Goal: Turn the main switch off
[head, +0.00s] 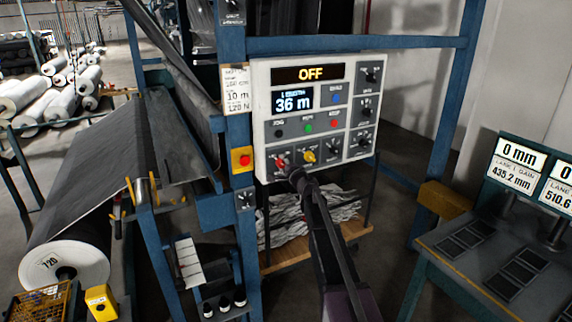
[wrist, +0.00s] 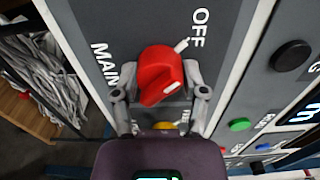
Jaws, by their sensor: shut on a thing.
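The main switch is a red knob (head: 281,162) at the lower left of the grey control panel (head: 357,92). In the wrist view the red knob (wrist: 158,72) fills the middle, with the lettering "MAIN" to its left and "OFF" above right, beside a white tick. A short white mark shows on the knob's lower right part, not at the OFF tick. My gripper (wrist: 160,82) has one finger on each side of the knob and is shut on it. In the head view my gripper (head: 296,176) covers the panel's lower edge.
The panel's top display (head: 310,73) reads "OFF" and a smaller screen (head: 292,100) reads 36 m. A yellow knob (head: 308,156) sits close right of the red one. A red button on a yellow box (head: 242,160) is left of the panel. Blue frame posts stand on both sides.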

